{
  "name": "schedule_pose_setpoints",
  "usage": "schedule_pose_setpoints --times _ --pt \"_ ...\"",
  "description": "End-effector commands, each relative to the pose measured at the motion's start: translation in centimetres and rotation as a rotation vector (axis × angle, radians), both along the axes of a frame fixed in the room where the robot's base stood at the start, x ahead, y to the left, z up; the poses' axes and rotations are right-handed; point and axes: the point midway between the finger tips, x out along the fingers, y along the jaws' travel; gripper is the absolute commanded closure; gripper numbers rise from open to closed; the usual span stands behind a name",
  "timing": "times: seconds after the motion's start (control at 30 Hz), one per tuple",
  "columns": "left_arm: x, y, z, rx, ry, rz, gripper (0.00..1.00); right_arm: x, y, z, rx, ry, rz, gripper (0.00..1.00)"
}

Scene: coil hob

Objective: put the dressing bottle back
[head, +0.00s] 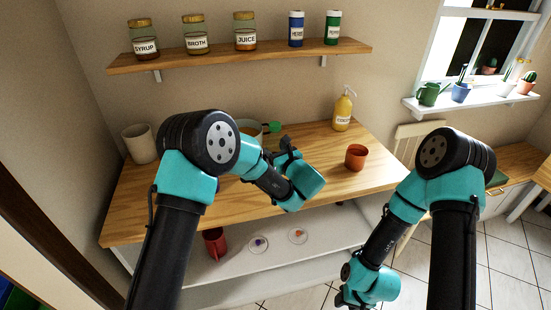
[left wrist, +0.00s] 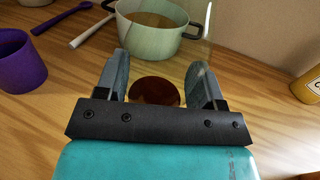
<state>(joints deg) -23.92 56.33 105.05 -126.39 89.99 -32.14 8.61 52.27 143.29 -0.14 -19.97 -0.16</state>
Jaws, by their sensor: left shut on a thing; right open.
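My left gripper (head: 284,148) is over the wooden counter beside the pot. In the left wrist view its fingers (left wrist: 165,82) are shut on a see-through thing with dark brown contents (left wrist: 155,92), which seems to be a glass bottle. No label shows on it, so I cannot confirm that it is the dressing bottle. In the head view my left arm and hand hide it. My right gripper (head: 350,300) is open and empty, low at the bottom edge in front of the counter.
A pot (left wrist: 155,30) stands close by, with a purple cup (left wrist: 18,62). A yellow pump bottle (head: 343,112) and orange cup (head: 356,157) stand right. The wall shelf (head: 270,52) holds labelled jars and two shakers, with gaps between. A red mug (head: 214,243) stands below.

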Motion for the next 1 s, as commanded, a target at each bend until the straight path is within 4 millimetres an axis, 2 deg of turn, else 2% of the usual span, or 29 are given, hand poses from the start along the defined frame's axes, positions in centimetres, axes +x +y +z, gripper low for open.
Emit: schedule_pose_setpoints --times 0.1,0.2,0.6,0.63,0.87,1.0 --pt "-0.1 0.0 -2.0 0.003 0.004 0.0 0.72 0.0 0.0 0.0 0.0 0.0 0.0 0.57" --pt "-0.1 0.0 -2.8 0.002 0.001 0.0 0.72 0.0 0.0 0.0 0.0 0.0 0.0 0.57" --pt "-0.1 0.0 -3.2 0.002 0.001 -0.001 0.72 0.0 0.0 0.0 0.0 0.0 0.0 0.57" --pt "-0.1 0.0 -3.2 0.001 0.002 -0.001 0.36 0.0 0.0 0.0 0.0 0.0 0.0 0.57" --pt "-0.1 0.0 -3.2 0.001 0.002 -0.001 0.14 0.0 0.0 0.0 0.0 0.0 0.0 0.57" --pt "-0.1 0.0 -3.2 0.001 0.002 -0.001 0.12 0.0 0.0 0.0 0.0 0.0 0.0 0.57"
